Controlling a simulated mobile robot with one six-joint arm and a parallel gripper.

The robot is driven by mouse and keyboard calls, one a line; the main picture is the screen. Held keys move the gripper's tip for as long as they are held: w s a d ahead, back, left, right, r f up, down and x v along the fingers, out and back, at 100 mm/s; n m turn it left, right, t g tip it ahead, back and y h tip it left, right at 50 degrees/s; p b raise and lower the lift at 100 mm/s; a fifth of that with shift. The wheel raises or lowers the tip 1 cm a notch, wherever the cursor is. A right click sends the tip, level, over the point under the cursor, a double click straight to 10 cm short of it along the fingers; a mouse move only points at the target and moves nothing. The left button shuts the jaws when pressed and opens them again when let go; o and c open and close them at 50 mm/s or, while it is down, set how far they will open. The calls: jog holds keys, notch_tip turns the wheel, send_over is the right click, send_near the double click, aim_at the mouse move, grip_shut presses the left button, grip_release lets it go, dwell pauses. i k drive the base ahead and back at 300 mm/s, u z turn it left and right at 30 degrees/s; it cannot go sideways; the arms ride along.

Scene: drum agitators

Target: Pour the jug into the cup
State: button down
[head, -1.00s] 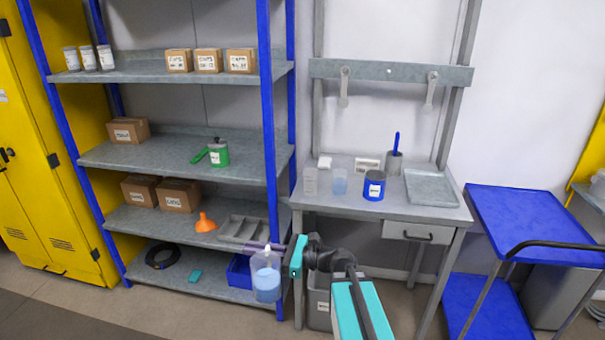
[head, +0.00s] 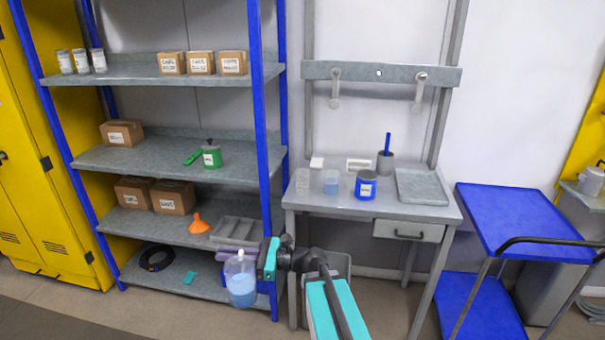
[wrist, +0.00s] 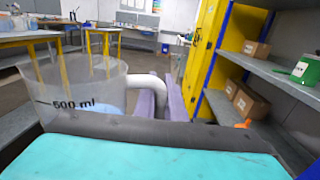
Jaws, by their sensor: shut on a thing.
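The jug (head: 241,284) is clear, with blue liquid in its lower part. It hangs roughly upright in front of the lowest shelf. My gripper (head: 236,253) is shut on its handle. On the workbench stand two small clear vessels, an empty-looking one (head: 302,181) and one with blue contents (head: 331,182). I cannot tell which is the cup. Both are up and to the right of my gripper.
The workbench (head: 420,211) also holds a blue labelled tin (head: 366,186), a grey pot with a blue-handled tool (head: 385,160) and a grey tray (head: 422,187). A blue shelf post (head: 265,150) stands between shelves and bench. A blue trolley (head: 515,220) is at right.

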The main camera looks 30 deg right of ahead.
aim_at(303, 182)
jog(key=z, duration=0.05)
jog(key=i, duration=1)
jog(key=u, duration=0.05)
